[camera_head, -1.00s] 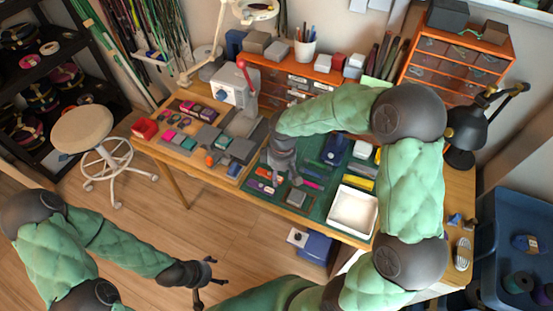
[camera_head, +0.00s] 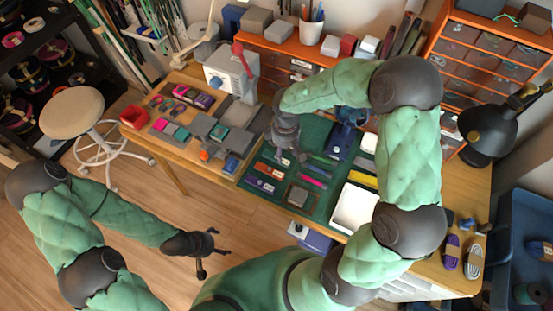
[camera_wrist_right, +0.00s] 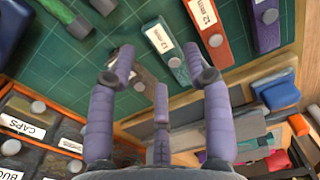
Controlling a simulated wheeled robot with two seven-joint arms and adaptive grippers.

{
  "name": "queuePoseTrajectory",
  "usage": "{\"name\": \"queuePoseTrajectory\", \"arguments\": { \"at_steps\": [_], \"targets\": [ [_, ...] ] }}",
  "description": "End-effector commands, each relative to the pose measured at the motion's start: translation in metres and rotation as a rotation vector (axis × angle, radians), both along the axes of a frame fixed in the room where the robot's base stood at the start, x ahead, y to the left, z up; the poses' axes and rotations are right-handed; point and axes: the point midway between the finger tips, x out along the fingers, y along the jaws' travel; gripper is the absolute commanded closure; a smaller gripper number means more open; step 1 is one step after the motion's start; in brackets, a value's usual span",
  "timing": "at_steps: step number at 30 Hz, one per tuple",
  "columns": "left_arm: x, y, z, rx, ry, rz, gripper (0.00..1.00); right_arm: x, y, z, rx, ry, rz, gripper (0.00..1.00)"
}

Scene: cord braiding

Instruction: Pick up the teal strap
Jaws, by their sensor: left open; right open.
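In the head view my right gripper (camera_head: 297,155) hangs above the mat (camera_head: 316,130); the teal strap is too small to make out there. My left gripper (camera_head: 211,248) is open and empty, over the floor in front of the table.
A white tray (camera_head: 355,207) stands at the mat's right side. A dark square pad (camera_head: 297,196) lies near its front edge. A grey machine with a red knob (camera_head: 231,70) stands behind left. Drawers (camera_wrist_right: 38,125) line the back. Shoelace bundles (camera_head: 474,257) lie at the right.

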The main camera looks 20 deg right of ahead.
Motion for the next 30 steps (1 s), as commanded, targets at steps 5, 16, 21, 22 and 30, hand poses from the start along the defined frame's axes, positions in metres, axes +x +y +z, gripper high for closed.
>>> {"name": "queuePoseTrajectory", "arguments": {
  "at_steps": [5, 16, 21, 22, 30],
  "targets": [
    [0.0, 0.0, -0.008, 0.0, 0.0, 0.0, 0.2, 0.001, -0.002, -0.013, -0.001, -0.001, 0.0, 0.5],
    [0.0, 0.0, -0.028, 0.0, 0.0, 0.0, 0.2, 0.002, -0.003, -0.053, 0.0, -0.002, -0.001, 0.5],
    [0.0, 0.0, -0.027, 0.0, 0.0, 0.0, 0.2, 0.002, -0.003, -0.051, 0.0, -0.002, -0.001, 0.5],
    [0.0, 0.0, -0.027, 0.0, 0.0, 0.0, 0.2, 0.002, -0.003, -0.051, 0.0, -0.002, -0.001, 0.55],
    [0.0, 0.0, -0.027, 0.0, 0.0, 0.0, 0.2, 0.002, -0.003, -0.051, 0.0, -0.001, 0.0, 0.82]
  ]
}}
